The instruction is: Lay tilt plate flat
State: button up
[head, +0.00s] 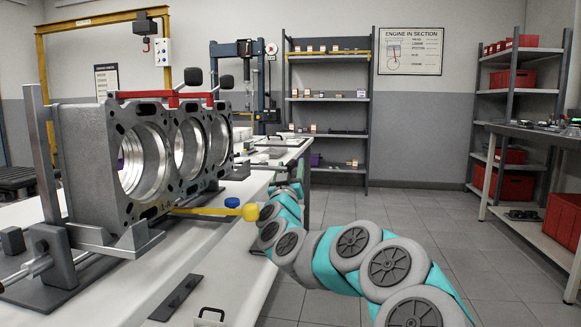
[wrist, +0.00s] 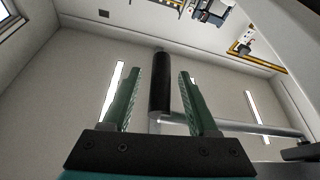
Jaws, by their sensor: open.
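A grey engine block (head: 150,160) with large bores stands on its side on the bench at left in the head view. A flat grey upright (head: 37,140) stands at its left end; I cannot tell whether this is the tilt plate. A yellow lever with a round knob (head: 250,212) sticks out at the block's lower right. My gripper (head: 287,184) is small and partly hidden beyond my arm, near the bench edge. In the wrist view my gripper (wrist: 160,78) is open, with a black cylindrical handle (wrist: 160,90) on a grey rod (wrist: 240,128) between its fingers. Contact is unclear.
Shelves (head: 328,110) stand behind. The floor (head: 400,205) right of the bench is clear.

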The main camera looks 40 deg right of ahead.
jog(key=shift+w+d+r, duration=0.1)
jog(key=shift+w+d, duration=0.15)
jog(key=shift+w, duration=0.1)
grip_shut()
dwell(0.4)
dwell(1.0)
